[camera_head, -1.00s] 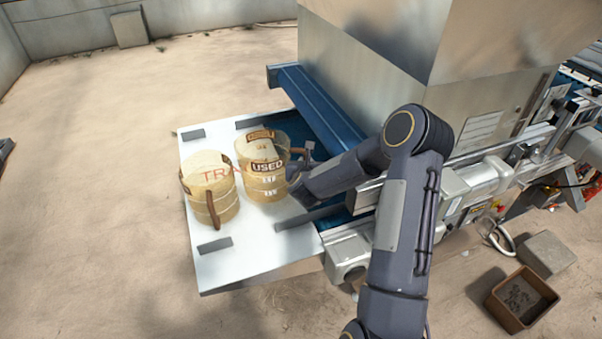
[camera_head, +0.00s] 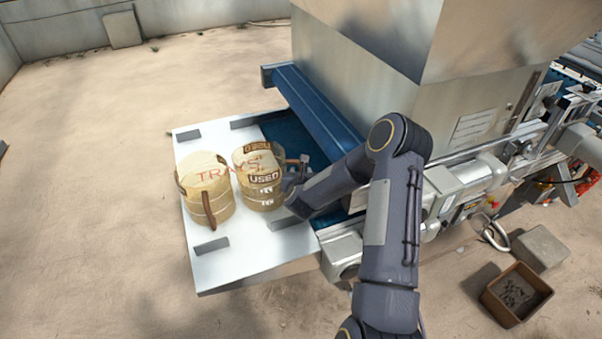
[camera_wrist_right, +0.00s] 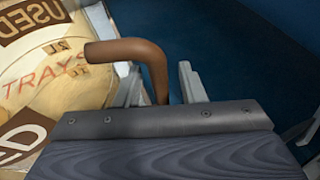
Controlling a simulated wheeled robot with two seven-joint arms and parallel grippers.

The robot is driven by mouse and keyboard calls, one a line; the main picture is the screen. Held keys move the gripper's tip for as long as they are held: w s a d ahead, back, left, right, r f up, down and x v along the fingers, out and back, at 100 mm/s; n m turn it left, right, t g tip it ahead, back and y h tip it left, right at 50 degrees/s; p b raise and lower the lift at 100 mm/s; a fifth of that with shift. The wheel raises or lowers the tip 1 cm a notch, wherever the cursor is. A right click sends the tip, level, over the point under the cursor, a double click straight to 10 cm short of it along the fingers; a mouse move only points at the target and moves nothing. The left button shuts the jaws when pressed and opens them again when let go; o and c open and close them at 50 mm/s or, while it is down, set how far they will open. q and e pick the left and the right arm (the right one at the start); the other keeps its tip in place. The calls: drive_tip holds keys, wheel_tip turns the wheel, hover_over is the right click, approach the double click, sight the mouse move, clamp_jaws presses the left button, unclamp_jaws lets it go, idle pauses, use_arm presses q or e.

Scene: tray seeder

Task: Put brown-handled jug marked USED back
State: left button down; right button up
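The jug marked USED (camera_head: 262,190) is a cream, banded drum with a brown handle (camera_head: 297,161) on its right side. It stands upright on a white table, just right of a second, similar jug (camera_head: 205,205). My right gripper (camera_head: 290,184) is at the handle side of the USED jug. In the right wrist view the brown handle (camera_wrist_right: 150,55) lies between the two grey fingers (camera_wrist_right: 162,88), with a gap showing beside the right finger, so the gripper looks open around it. My left gripper is not in view.
A blue belt and the large metal machine (camera_head: 350,65) stand right of the jugs. A brown bin (camera_head: 515,295) is on the sandy ground at the lower right. The table's front is clear.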

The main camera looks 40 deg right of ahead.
drive_tip(key=shift+r, duration=0.15)
drive_tip(key=shift+s+a, duration=0.15)
drive_tip(key=shift+s, duration=0.05)
drive_tip(key=s+a+r+n+t+y+b, duration=0.1)
drive_tip(key=s+a+r+n+y, duration=0.4)
drive_tip(key=a+r+n, duration=0.4)
drive_tip(key=s+a+r+n+y+b, duration=0.25)
drive_tip(key=s+a+r+n, duration=0.35)
drive_tip(key=s+a+n, duration=0.4)
drive_tip(key=s+a+n+g+y, duration=0.2)
drive_tip(key=s+n+g, duration=0.1)
drive_tip(key=s+n, duration=0.7)
drive_tip(key=s+a+n+g+y+p, duration=0.1)
drive_tip(key=s+a+n+g+y, duration=0.1)
drive_tip(key=s+n, duration=0.8)
drive_tip(key=r+n+g, duration=0.1)
drive_tip(key=n, duration=0.1)
drive_tip(key=shift+a+n, duration=0.25)
drive_tip(key=shift+n, duration=0.05)
